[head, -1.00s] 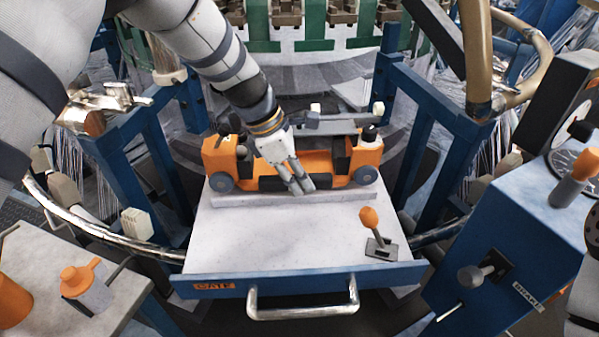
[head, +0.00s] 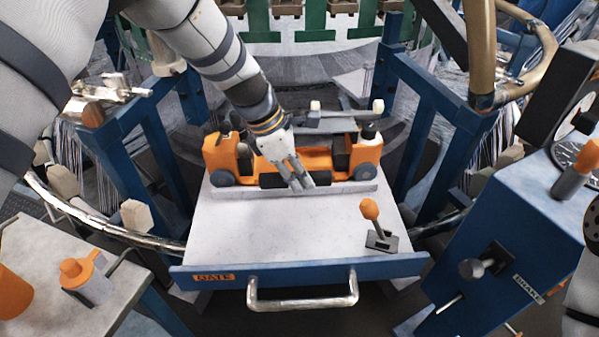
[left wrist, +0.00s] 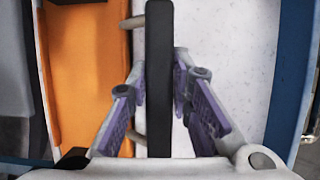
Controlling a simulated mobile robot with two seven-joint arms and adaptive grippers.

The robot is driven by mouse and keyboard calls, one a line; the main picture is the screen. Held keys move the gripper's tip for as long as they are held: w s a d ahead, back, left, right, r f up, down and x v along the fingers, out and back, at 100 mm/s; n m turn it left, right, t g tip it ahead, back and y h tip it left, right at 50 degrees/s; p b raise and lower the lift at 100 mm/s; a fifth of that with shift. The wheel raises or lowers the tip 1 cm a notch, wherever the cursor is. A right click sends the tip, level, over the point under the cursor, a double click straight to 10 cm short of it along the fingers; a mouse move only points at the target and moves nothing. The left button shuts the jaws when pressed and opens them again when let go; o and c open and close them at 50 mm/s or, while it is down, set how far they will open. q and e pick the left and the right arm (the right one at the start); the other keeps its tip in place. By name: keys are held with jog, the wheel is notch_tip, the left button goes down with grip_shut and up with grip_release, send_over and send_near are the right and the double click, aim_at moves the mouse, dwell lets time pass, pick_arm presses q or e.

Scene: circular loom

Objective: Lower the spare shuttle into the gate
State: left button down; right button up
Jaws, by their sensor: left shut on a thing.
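The spare shuttle (head: 321,160) is an orange body with dark grey wheels and a black bar along its front. It is level over the back of the gate (head: 285,231), a white platform with a blue labelled front and a metal handle. A pale strip on the gate lies just below the wheels; I cannot tell whether they touch. My left gripper (head: 300,182) reaches down in front of the shuttle. In the left wrist view its purple-padded fingers (left wrist: 162,100) are shut on the shuttle's black bar (left wrist: 159,45), beside the orange body (left wrist: 85,75). My right gripper is out of view.
An orange-knobbed lever (head: 371,210) stands on the gate's right front. Blue posts (head: 437,120) flank the gate. A blue control box (head: 510,235) stands at right, and a side table (head: 60,300) with an orange-topped can (head: 84,275) at left. The gate's middle is clear.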

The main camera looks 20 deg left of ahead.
pick_arm(q)
jog(key=shift+f, duration=0.5)
dwell(0.4)
jog(key=c, duration=1.4)
grip_release()
jog(key=shift+o, duration=0.2)
jog(key=shift+s, duration=0.1)
jog(key=v, duration=1.2)
jog(key=shift+d, duration=0.1)
jog(key=shift+f, duration=0.1)
